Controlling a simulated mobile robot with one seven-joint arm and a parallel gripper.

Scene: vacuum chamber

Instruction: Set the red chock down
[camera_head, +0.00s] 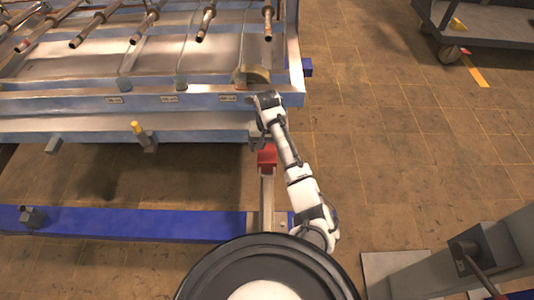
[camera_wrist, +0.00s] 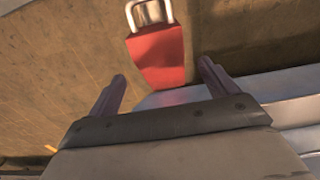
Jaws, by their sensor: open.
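The red chock (camera_wrist: 157,57) has a pale metal handle (camera_wrist: 150,12) on its far end in the wrist view. It also shows in the head view (camera_head: 267,157), just below the front edge of the steel frame and at the upper end of a grey bar (camera_head: 267,195). My gripper (camera_wrist: 161,71) is open, its two fingers spread wide. The chock appears beyond and between the fingertips, with no finger seen touching it. What bears the chock's underside is hidden.
The large steel frame (camera_head: 180,100) with copper-coloured pipes fills the upper left. A blue beam (camera_head: 130,222) runs low across the left. A wheeled cart (camera_head: 490,28) stands at the upper right. Tiled floor (camera_head: 390,130) is clear right of my arm.

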